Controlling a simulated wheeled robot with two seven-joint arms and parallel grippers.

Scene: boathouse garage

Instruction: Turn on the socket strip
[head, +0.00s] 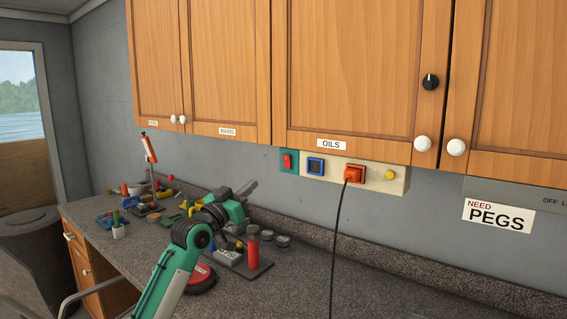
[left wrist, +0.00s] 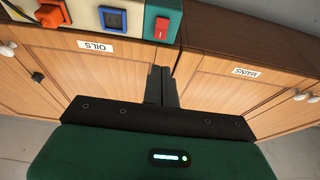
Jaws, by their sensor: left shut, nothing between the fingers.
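The socket strip (head: 328,169) is a cream panel under the wall cabinets. At its left end a red rocker switch (head: 287,161) sits on a teal plate. Beside it are a blue-framed socket (head: 316,166), an orange plug (head: 354,173) with a black cable, and a yellow round part (head: 390,175). My left gripper (head: 252,187) is shut and empty, below and left of the red switch, apart from it. The left wrist view shows the strip upside down, with the red switch (left wrist: 162,28) just beyond the shut fingertips (left wrist: 162,70). My right gripper is not in view.
Wooden cabinets (head: 345,70) with white knobs hang above, labelled OILS and MAINS. The speckled counter (head: 330,285) holds a red cylinder (head: 253,246), a red round object (head: 200,279) and several tools at the left.

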